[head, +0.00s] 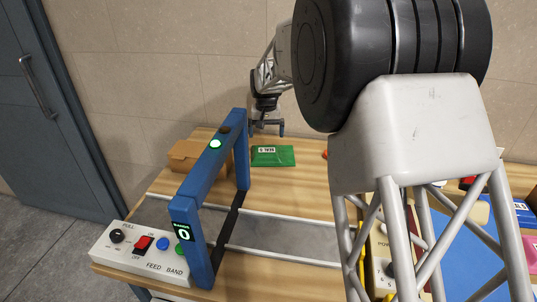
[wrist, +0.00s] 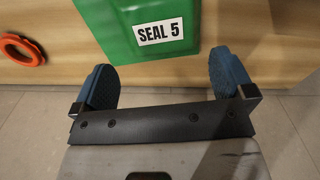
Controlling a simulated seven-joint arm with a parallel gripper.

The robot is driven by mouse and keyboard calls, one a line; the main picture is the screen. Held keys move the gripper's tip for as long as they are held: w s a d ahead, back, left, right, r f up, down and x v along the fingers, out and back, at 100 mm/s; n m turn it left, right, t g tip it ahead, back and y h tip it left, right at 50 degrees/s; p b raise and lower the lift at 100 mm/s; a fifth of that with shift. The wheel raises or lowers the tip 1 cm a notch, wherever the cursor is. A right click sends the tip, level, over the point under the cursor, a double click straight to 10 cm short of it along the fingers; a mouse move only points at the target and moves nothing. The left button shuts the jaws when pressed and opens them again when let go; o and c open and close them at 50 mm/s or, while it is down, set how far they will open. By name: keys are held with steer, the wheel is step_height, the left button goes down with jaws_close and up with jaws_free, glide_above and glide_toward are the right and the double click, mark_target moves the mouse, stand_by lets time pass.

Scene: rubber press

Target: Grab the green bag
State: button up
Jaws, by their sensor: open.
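The green bag (head: 272,156) lies flat on the wooden table, to the right of the blue frame, with a white label on it. In the wrist view the bag (wrist: 125,22) fills the upper middle, and its label reads "SEAL 5". My gripper (head: 266,130) is above and behind the bag in the head view. In the wrist view its two blue fingers (wrist: 165,82) are wide apart, with nothing between them. The near edge of the bag lies just beyond the fingertips.
A blue frame (head: 187,205) with a lit display stands over the feed band. A cardboard box (head: 184,155) sits left of the bag. A control panel (head: 145,250) is at front left. An orange ring (wrist: 22,49) lies on the table. My arm hides much of the right side.

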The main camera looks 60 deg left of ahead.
mark_target(267, 150)
steer(key=shift+f, duration=1.3)
steer(key=shift+w+f, duration=0.1)
steer(key=shift+f, duration=2.5)
steer(key=c, duration=0.6)
steer(key=shift+c, duration=0.2)
steer(key=shift+r, duration=0.1)
step_height(267, 150, up, 10)
